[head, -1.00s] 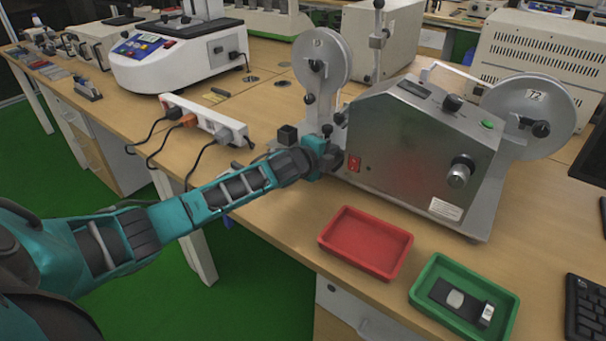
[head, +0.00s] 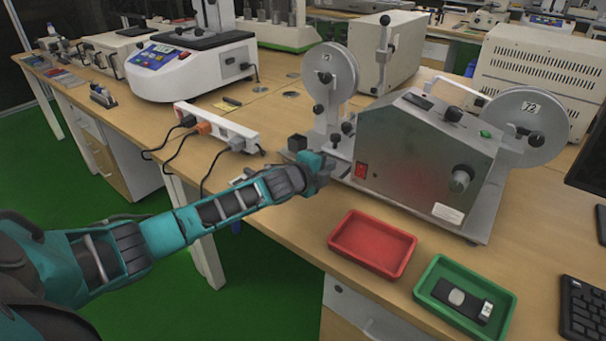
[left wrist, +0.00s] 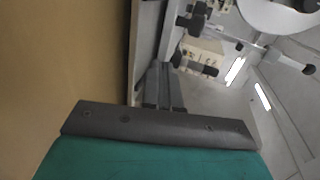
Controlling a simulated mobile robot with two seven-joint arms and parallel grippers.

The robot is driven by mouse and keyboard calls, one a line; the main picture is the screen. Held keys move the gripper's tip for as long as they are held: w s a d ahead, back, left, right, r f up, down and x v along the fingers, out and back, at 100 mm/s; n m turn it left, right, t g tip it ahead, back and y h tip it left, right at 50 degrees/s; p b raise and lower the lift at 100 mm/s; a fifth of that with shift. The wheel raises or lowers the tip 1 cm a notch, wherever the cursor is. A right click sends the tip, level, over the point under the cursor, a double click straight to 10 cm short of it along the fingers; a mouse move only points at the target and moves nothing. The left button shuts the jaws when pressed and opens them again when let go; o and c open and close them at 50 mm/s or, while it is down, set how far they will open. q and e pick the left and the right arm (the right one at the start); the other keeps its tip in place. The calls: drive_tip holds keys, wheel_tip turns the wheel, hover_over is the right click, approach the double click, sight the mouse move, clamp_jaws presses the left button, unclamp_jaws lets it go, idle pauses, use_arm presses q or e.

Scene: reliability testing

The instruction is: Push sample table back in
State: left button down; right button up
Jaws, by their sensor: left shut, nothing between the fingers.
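The reel tester (head: 425,145) is a grey metal machine with a sloped housing, a red switch and a knob, standing on the wooden bench. On its left side, below the left reel (head: 325,72), is a low metal platform with small black knobs (head: 335,141) and a black block (head: 297,143). The sample table seems to be in this area, but my wrist partly hides it. My left gripper (head: 326,168) is shut and empty at the left front of the machine. In the left wrist view its fingers (left wrist: 160,84) lie together beside a metal edge; contact is unclear.
A red tray (head: 372,246) and a green tray (head: 418,296) with a small part in it lie in front of the machine. A keyboard (head: 582,308) is at the right edge.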

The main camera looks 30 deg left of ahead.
use_arm(q)
drive_tip(key=p+v, duration=0.1)
drive_tip(key=v, duration=0.5)
drive_tip(key=shift+s+a+r, duration=0.1)
drive_tip(key=shift+s, duration=0.25)
drive_tip(key=shift+s+r, duration=0.2)
drive_tip(key=shift+s, duration=0.5)
use_arm(e)
drive_tip(key=shift+w+d+r, duration=0.1)
drive_tip(key=shift+d+r, duration=0.25)
use_arm(q)
drive_tip(key=shift+s, duration=0.1)
